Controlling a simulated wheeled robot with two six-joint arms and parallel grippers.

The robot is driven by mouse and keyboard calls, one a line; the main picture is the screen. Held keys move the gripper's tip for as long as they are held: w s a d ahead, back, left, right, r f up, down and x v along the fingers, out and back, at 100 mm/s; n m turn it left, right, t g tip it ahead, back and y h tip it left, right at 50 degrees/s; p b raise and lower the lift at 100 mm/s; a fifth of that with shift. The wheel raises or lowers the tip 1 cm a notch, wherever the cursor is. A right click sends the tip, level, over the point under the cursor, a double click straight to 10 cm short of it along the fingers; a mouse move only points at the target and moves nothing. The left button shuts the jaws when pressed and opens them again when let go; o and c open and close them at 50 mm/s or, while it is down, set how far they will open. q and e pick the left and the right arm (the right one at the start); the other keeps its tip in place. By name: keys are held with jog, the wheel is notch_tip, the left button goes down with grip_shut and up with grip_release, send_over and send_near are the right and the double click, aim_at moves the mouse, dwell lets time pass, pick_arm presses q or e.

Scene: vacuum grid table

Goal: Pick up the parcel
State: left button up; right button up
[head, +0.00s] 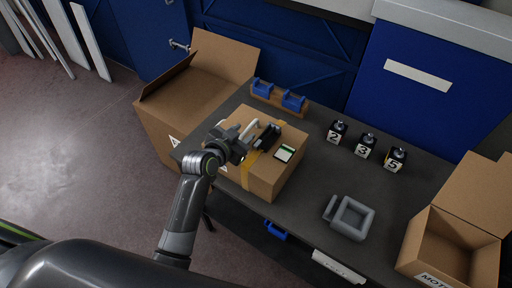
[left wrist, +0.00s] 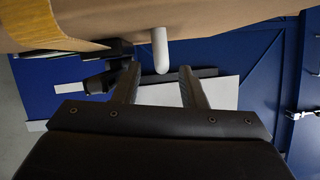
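The parcel (head: 268,180) is a closed cardboard box with yellow tape and a green-and-white label, standing on the dark table. It also fills the top of the left wrist view (left wrist: 220,38). My left gripper (head: 252,138) is over the parcel's top left part. In the left wrist view my left gripper (left wrist: 160,78) has its two fingers apart. A pale rounded bar (left wrist: 160,48) shows in the gap between the fingers, with space on both sides. I cannot tell whether the fingers touch the parcel. My right gripper is not in view.
An open carton (head: 170,110) stands at the left, close to the parcel. Blue blocks (head: 292,101) lie behind it. Numbered black blocks (head: 365,146), a grey square holder (head: 351,218) and another open carton (head: 450,245) are to the right. Bare table lies between them.

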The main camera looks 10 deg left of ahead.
pick_arm(q)
jog(key=shift+w+d+f, duration=0.1)
jog(key=shift+w+f, duration=0.25)
jog(key=shift+w, duration=0.3)
grip_shut()
dwell(1.0)
jog(key=shift+r, duration=0.15)
